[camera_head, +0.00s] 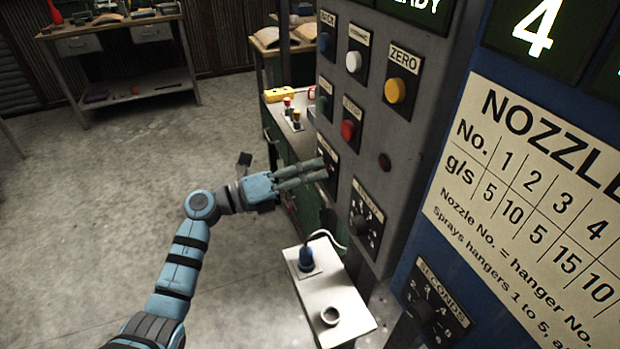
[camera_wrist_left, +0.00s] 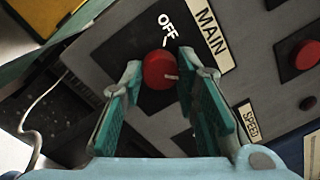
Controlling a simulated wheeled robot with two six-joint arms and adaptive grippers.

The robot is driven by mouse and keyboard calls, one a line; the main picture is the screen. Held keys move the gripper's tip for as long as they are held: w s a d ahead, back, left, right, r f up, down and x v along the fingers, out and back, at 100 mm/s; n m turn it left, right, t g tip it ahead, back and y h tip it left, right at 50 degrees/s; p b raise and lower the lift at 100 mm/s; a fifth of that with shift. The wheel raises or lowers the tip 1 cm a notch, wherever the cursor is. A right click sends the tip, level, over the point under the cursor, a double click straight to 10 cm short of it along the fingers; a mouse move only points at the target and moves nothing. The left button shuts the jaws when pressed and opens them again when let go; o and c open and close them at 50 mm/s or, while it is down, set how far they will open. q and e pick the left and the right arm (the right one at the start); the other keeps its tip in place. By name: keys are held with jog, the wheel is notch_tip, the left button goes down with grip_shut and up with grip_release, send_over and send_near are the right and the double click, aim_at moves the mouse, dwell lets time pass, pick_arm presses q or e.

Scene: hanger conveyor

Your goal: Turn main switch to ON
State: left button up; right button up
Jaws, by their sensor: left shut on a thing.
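The main switch is a red round knob (camera_wrist_left: 158,70) on a dark plate under a MAIN label (camera_wrist_left: 208,33) in the left wrist view. An OFF label (camera_wrist_left: 167,27) shows beside it. The ON label is not visible. My left gripper (camera_wrist_left: 165,78) is shut on the knob, one finger on either side. In the head view my left gripper (camera_head: 325,167) reaches the lower left of the grey panel, and its fingers hide the knob. My right gripper is not in view.
The grey panel (camera_head: 395,130) holds a red button (camera_head: 348,130), a yellow button (camera_head: 396,90), a white button (camera_head: 353,62) and a lower dial (camera_head: 362,222). The floor at left is open.

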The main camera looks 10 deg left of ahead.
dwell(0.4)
pick_arm(q)
jog(key=o, duration=1.2)
jog(key=shift+c, duration=0.2)
jog(key=r+v, duration=0.1)
jog(key=v, duration=1.1)
jog(key=shift+f, duration=0.4)
jog(key=shift+a, duration=0.1)
